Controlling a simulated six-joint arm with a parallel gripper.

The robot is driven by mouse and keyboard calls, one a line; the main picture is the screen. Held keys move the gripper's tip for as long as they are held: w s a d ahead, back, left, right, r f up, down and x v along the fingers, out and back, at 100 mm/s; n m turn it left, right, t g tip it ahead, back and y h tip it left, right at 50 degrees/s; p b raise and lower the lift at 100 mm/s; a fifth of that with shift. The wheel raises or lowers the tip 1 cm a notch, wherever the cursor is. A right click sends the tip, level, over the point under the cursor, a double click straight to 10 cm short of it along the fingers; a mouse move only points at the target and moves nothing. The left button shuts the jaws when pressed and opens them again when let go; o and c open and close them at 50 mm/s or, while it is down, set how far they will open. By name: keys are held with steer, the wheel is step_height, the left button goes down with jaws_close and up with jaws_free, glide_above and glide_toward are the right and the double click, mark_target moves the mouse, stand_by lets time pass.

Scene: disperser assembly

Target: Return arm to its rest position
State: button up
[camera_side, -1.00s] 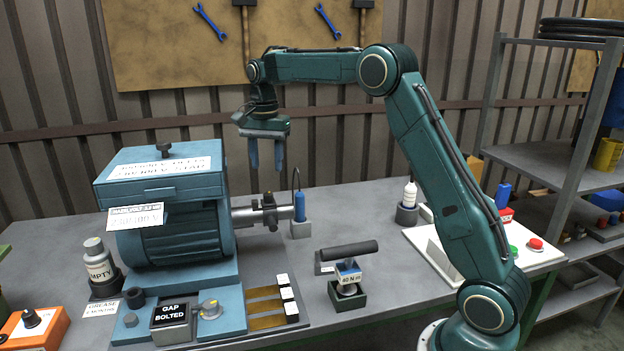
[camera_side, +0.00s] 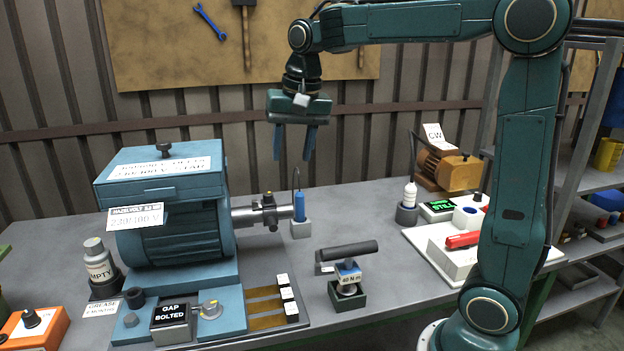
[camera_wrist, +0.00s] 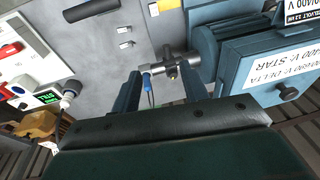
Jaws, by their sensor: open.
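My gripper (camera_side: 294,143) hangs above the table in the side view, fingers pointing down, open and empty. It is above the blue-topped tool (camera_side: 299,206) in its small grey stand and behind it or near it in depth; I cannot tell exactly. In the wrist view my gripper's two fingers (camera_wrist: 160,92) stand apart, with the blue tool (camera_wrist: 147,82) visible between them. The arm is raised, with its forearm level across the top of the side view.
A blue motor (camera_side: 175,235) with a protruding shaft stands at the left. A torque tool (camera_side: 347,251) rests in a holder at the front. A white panel (camera_side: 440,262) and an orange motor (camera_side: 450,168) are at the right. The shelf (camera_side: 590,180) stands beyond the table.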

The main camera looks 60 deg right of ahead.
steer(key=s+a+f+n+t, duration=0.1)
steer(key=s+a+f+n, duration=0.1)
steer(key=s, duration=0.5)
steer(key=s+a+f+n+t, duration=0.1)
steer(key=s+a+f+n, duration=0.1)
steer(key=s+n, duration=0.2)
steer(key=s+a+f+n+t, duration=0.1)
steer(key=s+a+f+n, duration=0.1)
steer(key=s, duration=0.7)
steer(key=shift+s+n, duration=0.4)
steer(key=shift+n, duration=0.1)
steer(key=shift+a, duration=0.1)
